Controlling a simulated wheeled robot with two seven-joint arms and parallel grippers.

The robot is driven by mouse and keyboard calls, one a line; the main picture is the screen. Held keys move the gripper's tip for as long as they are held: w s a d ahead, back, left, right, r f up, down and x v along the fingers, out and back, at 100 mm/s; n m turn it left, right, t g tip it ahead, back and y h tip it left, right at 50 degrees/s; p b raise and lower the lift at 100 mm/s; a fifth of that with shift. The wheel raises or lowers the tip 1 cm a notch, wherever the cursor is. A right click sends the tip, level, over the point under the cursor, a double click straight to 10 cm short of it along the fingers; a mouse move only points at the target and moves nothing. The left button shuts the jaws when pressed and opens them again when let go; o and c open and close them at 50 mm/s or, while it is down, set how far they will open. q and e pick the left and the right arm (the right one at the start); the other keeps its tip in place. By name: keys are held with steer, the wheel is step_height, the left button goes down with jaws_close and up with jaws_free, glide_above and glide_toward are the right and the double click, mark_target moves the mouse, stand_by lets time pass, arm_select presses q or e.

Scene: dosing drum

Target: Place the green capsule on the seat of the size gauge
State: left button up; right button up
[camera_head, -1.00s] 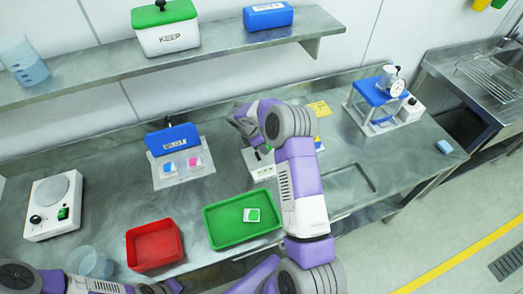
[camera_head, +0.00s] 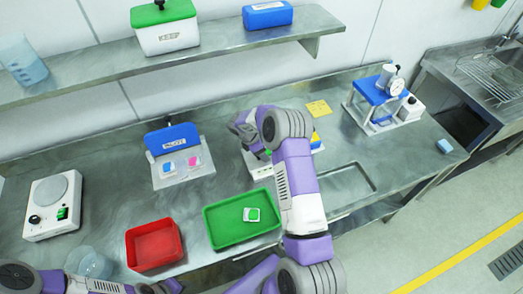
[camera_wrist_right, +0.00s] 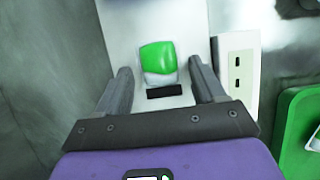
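In the right wrist view a green-and-white capsule (camera_wrist_right: 158,60) lies on a white plate (camera_wrist_right: 118,28), which appears to be part of the size gauge, above a small black slot. My right gripper (camera_wrist_right: 160,68) is open, with one finger on each side of the capsule and a visible gap to each. In the head view the gauge's white body (camera_head: 262,170) is partly hidden behind my right arm, and the capsule there is hidden. Another green-and-white piece (camera_head: 251,214) lies in the green tray (camera_head: 215,238). My left gripper (camera_head: 165,287) is at the bottom edge, fingers unclear.
A red tray (camera_head: 137,262) stands left of the green tray. A blue-backed stand (camera_head: 165,181) holds blue and pink pieces. A white dial device (camera_head: 50,205) is far left. A blue-topped frame with a gauge (camera_head: 378,98) stands at right. The bench between is mostly clear.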

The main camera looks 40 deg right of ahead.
steer(key=shift+r, duration=0.1)
steer(key=shift+a+r, duration=0.1)
steer(key=shift+r, duration=0.25)
steer(key=v, duration=1.1)
steer(key=shift+r, duration=0.2)
steer(key=shift+w+a, duration=0.1)
steer(key=shift+a, duration=0.05)
